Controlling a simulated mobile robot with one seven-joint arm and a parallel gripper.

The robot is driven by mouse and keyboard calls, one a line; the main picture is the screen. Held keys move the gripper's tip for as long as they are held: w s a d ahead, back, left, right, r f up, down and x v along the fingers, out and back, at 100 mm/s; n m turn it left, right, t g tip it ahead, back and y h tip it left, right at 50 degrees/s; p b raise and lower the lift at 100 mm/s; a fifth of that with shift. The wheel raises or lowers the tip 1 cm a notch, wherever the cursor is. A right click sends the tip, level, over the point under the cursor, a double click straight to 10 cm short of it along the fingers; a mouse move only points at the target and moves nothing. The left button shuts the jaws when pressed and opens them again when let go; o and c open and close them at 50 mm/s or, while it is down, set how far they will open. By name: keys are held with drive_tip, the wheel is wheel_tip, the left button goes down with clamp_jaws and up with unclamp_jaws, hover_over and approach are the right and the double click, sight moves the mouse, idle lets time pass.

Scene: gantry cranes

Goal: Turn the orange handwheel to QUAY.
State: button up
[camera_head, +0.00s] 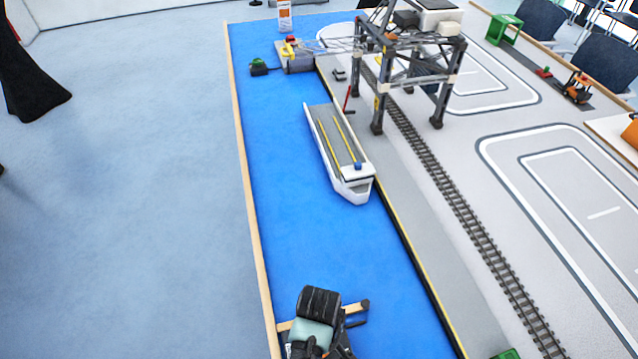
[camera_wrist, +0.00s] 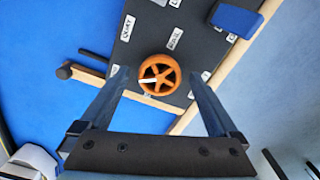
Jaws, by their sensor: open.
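The orange handwheel (camera_wrist: 160,75) shows in the wrist view on a dark panel (camera_wrist: 150,48) with several white labels. The label QUAY (camera_wrist: 127,27) is up and left of the wheel. A white pointer mark on the wheel points roughly left, not at the QUAY label. My gripper (camera_wrist: 157,74) is open, with one finger on the left and one on the right of the wheel. Gaps show between fingers and rim in the picture; I cannot tell their depth. In the head view my dark arm is at the bottom, and the wheel is not visible there.
A wooden strip with a dark knob (camera_wrist: 65,72) runs beside the panel, and a blue block (camera_wrist: 236,20) is at upper right. In the head view, a white ship (camera_head: 340,150) lies on the blue surface and a grey gantry crane (camera_head: 410,65) stands on the quay.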

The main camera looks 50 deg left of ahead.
drive_tip(key=c, duration=1.4)
drive_tip(key=shift+o, duration=0.2)
